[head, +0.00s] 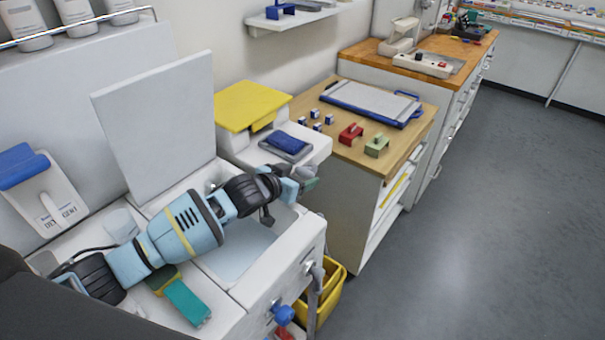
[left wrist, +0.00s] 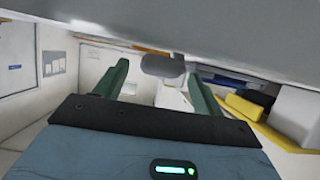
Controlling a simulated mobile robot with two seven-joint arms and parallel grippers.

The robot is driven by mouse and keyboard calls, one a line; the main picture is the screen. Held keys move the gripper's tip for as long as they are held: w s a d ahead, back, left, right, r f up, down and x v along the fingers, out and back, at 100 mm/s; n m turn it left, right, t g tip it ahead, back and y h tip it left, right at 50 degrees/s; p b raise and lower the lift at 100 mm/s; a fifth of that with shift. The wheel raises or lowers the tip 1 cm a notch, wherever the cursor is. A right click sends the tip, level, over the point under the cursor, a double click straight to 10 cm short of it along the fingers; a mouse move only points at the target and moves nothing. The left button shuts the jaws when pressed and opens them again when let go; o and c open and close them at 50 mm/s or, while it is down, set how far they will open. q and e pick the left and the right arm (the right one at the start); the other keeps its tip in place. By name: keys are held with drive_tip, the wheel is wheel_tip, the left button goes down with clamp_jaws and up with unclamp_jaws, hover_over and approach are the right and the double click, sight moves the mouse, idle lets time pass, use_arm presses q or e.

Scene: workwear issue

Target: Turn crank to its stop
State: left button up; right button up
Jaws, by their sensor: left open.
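My left gripper (head: 306,180) reaches over the white washing unit (head: 238,310) from the left. Its greenish fingers are apart, with nothing seen held. On the unit's front face are a blue knob (head: 284,314) and a grey bar-like fitting (head: 317,278) nearer the right corner; I cannot tell for certain which is the crank. Both lie below the gripper in the picture, apart from it. In the left wrist view the open fingers (left wrist: 157,88) stand either side of a dark grey rounded thing (left wrist: 163,65) that I cannot identify. My right gripper is not in view.
A yellow bin (head: 331,299) stands beside the unit's front corner. A detergent bottle (head: 50,198), a teal-handled item (head: 188,302) and a raised white panel (head: 158,120) are near my left arm. A wooden-topped cabinet (head: 408,150) stands behind. The floor (head: 480,220) at right is clear.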

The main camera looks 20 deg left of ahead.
use_arm(q)
drive_tip(key=shift+x, duration=1)
